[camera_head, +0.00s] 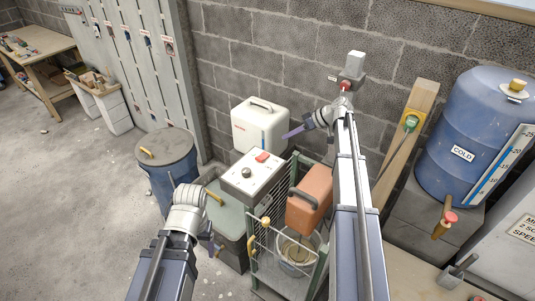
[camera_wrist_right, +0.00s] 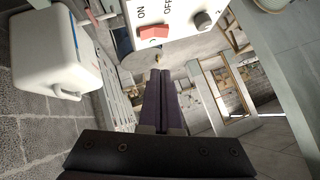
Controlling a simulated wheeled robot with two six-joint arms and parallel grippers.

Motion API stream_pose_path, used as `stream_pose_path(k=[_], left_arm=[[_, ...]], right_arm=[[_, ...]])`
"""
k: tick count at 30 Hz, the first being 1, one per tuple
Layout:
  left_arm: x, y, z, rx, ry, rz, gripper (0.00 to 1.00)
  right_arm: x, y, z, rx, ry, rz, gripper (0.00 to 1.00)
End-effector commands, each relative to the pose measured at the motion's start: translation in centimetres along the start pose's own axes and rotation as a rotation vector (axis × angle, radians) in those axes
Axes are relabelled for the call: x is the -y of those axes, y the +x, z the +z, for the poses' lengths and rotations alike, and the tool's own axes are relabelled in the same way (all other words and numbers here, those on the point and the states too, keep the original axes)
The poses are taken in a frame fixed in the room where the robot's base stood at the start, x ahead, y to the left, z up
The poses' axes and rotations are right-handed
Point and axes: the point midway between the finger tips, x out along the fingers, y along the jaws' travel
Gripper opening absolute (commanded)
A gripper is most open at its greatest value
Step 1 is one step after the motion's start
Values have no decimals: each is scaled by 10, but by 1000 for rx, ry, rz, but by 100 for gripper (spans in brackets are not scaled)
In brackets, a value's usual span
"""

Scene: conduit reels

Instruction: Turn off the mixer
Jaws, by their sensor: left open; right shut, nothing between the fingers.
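The mixer has an orange body (camera_head: 310,186) above a metal bucket (camera_head: 297,262) inside a green-framed cage. Its white control box (camera_head: 240,190) carries a red rocker switch (camera_head: 262,157) and a dark knob (camera_head: 246,172). In the right wrist view the switch (camera_wrist_right: 154,31) sits by the words ON and OFF; I cannot tell which side is pressed. My right gripper (camera_head: 287,135) is shut and empty, above and right of the switch, apart from it. Its closed fingers also show in the wrist view (camera_wrist_right: 160,74). My left gripper (camera_head: 217,247) is open, low and left of the cage.
A white case (camera_head: 260,125) stands behind the control box, close to my right gripper. A blue bin (camera_head: 165,165) and a grey-green tub (camera_head: 228,225) stand to the left. A blue COLD barrel (camera_head: 470,130) and a wooden plank (camera_head: 405,150) are at right. Open floor lies far left.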

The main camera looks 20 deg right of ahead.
Motion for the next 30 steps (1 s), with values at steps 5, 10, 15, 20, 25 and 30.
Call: stream_pose_path(k=[5,10,15,20,25,30], left_arm=[[0,0,0,0,0,0,74],[0,1,0,0,0,0,74],[-1,14,-1,0,2,0,74],[-3,37,-2,0,6,-1,74],[-6,60,-4,0,6,-1,74],[-8,81,-5,0,5,-1,74]], right_arm=[[0,0,-1,-3,-4,-1,0],[0,1,0,-2,-3,-1,0],[-2,19,2,-1,-3,-1,0],[-3,51,4,0,-4,-2,0],[-2,87,4,1,-5,-2,0],[-2,112,12,0,-2,-1,0]])
